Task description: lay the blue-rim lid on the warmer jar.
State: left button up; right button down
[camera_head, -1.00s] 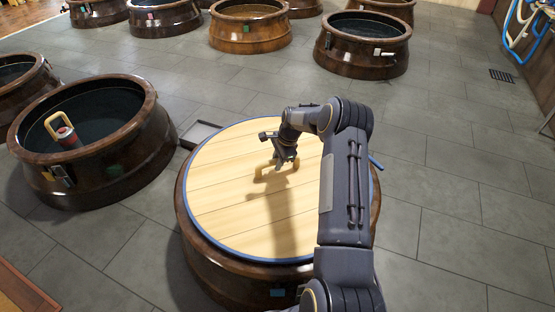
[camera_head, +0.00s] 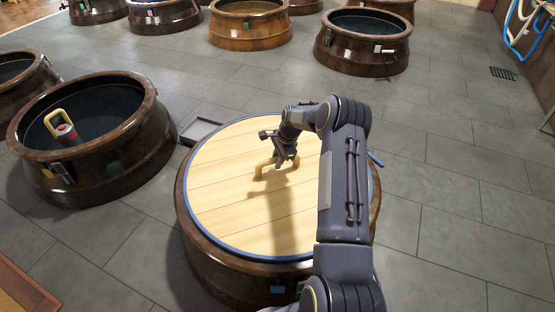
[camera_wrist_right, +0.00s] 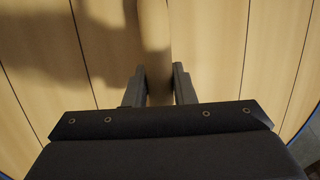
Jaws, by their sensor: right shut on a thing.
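The blue-rim lid (camera_head: 230,205) is a round, pale wooden disc with a blue edge. It lies over the mouth of a brown jar (camera_head: 215,270) in the middle front and covers its opening. A blue tag shows low on that jar's front. My right gripper (camera_head: 278,166) is shut on the lid's wooden handle, which also shows between the fingers in the right wrist view (camera_wrist_right: 155,75). The lid looks about level; whether it touches the rim all round cannot be told. My left gripper is not in view.
An open jar (camera_head: 100,180) at left holds a red device with a yellow handle (camera_head: 62,128). Another open jar (camera_head: 362,58) stands at the back right, with several more behind. The tiled floor at right is clear.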

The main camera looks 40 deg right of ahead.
jog(key=shift+w+r, duration=0.15)
jog(key=shift+r, duration=0.05)
jog(key=c, duration=1.3)
grip_release()
jog(key=shift+o, duration=0.9)
jog(key=shift+s+f, duration=0.25)
jog(key=p+v, duration=0.2)
jog(key=v, duration=0.6)
jog(key=shift+w+p, duration=0.15)
jog(key=shift+p, duration=0.25)
jog(key=shift+r, duration=0.1)
